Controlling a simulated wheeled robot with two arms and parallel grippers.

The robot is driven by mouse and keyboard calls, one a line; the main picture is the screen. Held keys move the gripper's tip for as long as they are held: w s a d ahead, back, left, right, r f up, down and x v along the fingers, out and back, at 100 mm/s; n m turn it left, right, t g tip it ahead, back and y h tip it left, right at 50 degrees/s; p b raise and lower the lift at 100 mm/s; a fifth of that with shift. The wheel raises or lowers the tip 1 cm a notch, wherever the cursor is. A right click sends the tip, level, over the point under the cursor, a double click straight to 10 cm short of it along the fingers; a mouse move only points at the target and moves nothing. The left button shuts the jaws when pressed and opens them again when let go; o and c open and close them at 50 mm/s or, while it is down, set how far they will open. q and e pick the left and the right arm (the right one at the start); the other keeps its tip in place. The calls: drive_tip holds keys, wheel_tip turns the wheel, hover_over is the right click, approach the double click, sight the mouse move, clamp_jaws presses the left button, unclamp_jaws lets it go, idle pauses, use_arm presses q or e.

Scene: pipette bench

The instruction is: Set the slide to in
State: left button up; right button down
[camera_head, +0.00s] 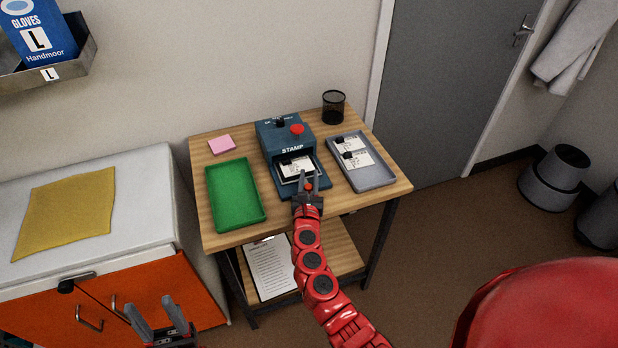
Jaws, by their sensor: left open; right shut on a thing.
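A blue stamp machine (276,132) stands at the back of the wooden table, with a red button on top. Its slide (285,183) sticks out at the front and carries a white card (296,167) with a dark mark. My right gripper (304,182) is at the slide's front edge, shut on what looks like its front handle. The fingers largely hide that part. My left gripper (160,316) is open and empty at the lower left, in front of the orange cabinet and away from the machine.
A green tray (213,213), empty, lies left of the machine, with a pink pad (221,145) behind it. A grey tray (375,181) with cards is to the right. A black mesh cup (333,107) stands at the back right. A clipboard (269,268) is on the lower shelf.

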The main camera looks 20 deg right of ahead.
drive_tip(key=w, duration=0.2)
drive_tip(key=shift+w+a, duration=0.25)
drive_tip(key=shift+w, duration=0.15)
drive_tip(key=shift+w+d+f, duration=0.1)
drive_tip(key=shift+w, duration=0.45)
drive_tip(key=c, duration=0.6)
unclamp_jaws()
drive_tip(key=shift+s, duration=0.1)
drive_tip(key=b+v, duration=0.1)
drive_tip(key=v, duration=1.6)
drive_tip(key=shift+s, duration=0.15)
